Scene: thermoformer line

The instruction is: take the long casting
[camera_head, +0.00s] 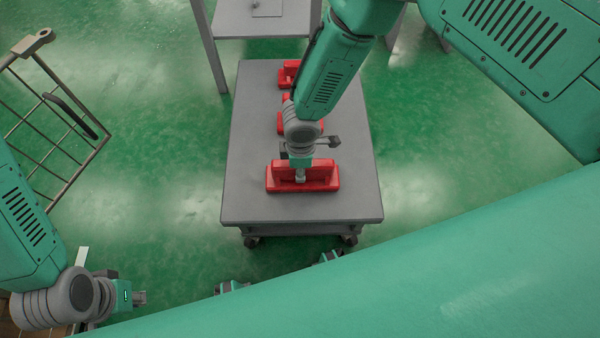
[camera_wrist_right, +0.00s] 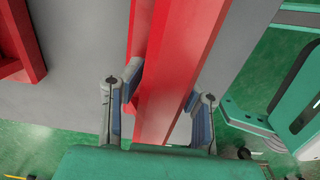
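The red casting (camera_head: 325,184) nearest the front of the grey cart has a long flat base and a raised upright part; it looks the longest of the castings in view. My right gripper (camera_head: 300,178) reaches down over its middle. In the right wrist view, the casting (camera_wrist_right: 180,60) runs between the two fingers of my right gripper (camera_wrist_right: 163,90). The fingers stand apart, one on each side of its raised part; firm contact does not show. My left gripper (camera_head: 138,298) is at lower left, away from the cart, with its finger gap unclear.
Two more red castings, one in the middle (camera_head: 283,124) and one at the back (camera_head: 287,76), stand on the wheeled grey cart (camera_head: 250,205), partly hidden by my right arm. A grey table (camera_head: 240,22) stands behind. A wire cage trolley (camera_head: 40,130) is at left.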

